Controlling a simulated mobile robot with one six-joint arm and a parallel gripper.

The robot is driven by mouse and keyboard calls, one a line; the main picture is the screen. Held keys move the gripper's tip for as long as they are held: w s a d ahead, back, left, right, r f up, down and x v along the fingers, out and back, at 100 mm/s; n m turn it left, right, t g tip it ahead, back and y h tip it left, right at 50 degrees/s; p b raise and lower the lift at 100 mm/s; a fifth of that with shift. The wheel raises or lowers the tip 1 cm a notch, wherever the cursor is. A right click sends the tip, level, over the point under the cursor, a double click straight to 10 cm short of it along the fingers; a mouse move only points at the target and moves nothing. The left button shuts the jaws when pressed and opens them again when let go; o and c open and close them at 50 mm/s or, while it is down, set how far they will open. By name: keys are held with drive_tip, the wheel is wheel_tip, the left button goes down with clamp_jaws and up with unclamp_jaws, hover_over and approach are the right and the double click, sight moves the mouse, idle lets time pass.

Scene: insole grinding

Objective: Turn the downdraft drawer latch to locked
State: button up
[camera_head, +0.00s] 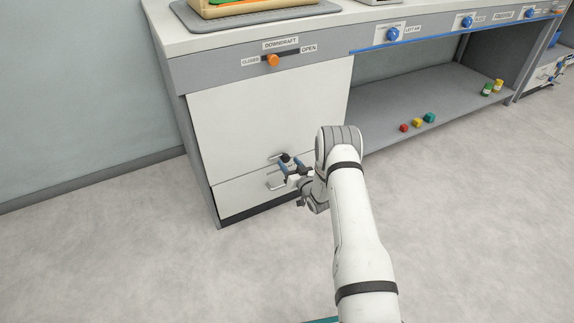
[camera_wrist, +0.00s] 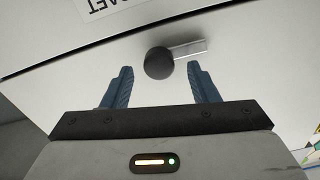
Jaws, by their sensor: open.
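The latch is a round black knob (camera_wrist: 159,63) with a short pale metal bar (camera_wrist: 188,50), on the white front of the cabinet. In the wrist view the bar points right and slightly up. In the head view the latch (camera_head: 284,157) sits just above the lower drawer (camera_head: 238,196), with its bar toward the left. My gripper (camera_head: 288,167) is open in front of the latch. In the wrist view its blue fingertips (camera_wrist: 160,66) stand on either side of the knob, with gaps visible on both sides. I cannot tell whether they reach past its face.
An orange slider knob (camera_head: 273,60) sits near CLOSED on the DOWNDRAFT strip above. The floor (camera_head: 130,255) at left is clear.

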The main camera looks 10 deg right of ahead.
drive_tip(key=shift+x, duration=1.1)
drive_tip(key=shift+c, duration=0.2)
